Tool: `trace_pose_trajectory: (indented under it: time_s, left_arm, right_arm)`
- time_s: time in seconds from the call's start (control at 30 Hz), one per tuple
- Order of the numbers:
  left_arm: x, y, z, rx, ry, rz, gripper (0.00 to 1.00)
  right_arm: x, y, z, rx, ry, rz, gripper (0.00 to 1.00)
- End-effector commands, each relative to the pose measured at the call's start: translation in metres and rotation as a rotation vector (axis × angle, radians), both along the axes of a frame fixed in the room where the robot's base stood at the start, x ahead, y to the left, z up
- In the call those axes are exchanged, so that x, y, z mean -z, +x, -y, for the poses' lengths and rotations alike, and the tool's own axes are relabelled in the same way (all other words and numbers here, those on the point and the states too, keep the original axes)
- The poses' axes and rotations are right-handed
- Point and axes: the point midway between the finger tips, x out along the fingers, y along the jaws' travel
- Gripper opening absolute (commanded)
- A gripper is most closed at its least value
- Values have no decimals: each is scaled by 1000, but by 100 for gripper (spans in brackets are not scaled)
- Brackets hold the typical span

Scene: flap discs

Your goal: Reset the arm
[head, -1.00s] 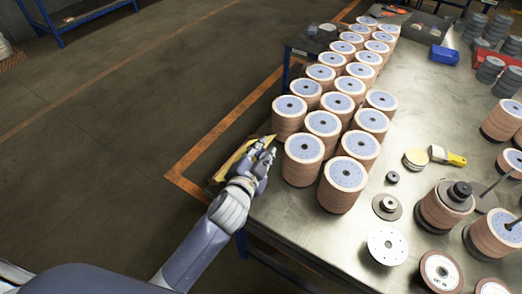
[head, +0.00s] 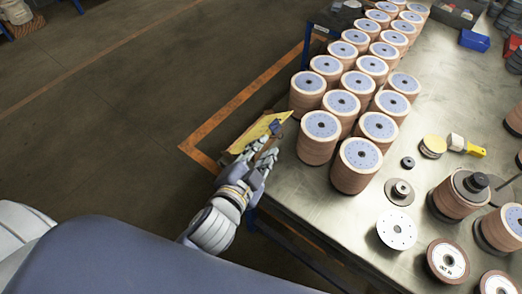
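My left gripper (head: 262,154) is at the left edge of the metal table, beside the near stacks of flap discs (head: 321,125). Its two fingers are spread a little, with nothing seen between them. A yellow sheet-like thing (head: 258,133) with a brownish side lies just beyond the fingers. The gripper overlaps its near part, so I cannot tell whether they touch. My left arm comes in from the bottom left. My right gripper is not in view.
A blue box (head: 474,41) stands farther back. Floor to the left is open.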

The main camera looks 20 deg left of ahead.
Motion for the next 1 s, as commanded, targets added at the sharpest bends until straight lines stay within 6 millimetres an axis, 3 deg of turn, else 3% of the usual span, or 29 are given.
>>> trace_pose_trajectory:
  time_s: [0.67, 0.83, 1.0]
  left_arm:
    - [5, -4, -6, -22, -14, -31, 23]
    - [43, -26, -41, -161, -122, -246, 23]
    - [89, -76, -70, -324, -265, -551, 23]
  right_arm:
    - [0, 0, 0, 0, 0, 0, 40]
    - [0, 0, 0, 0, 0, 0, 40]
    - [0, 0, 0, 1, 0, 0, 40]
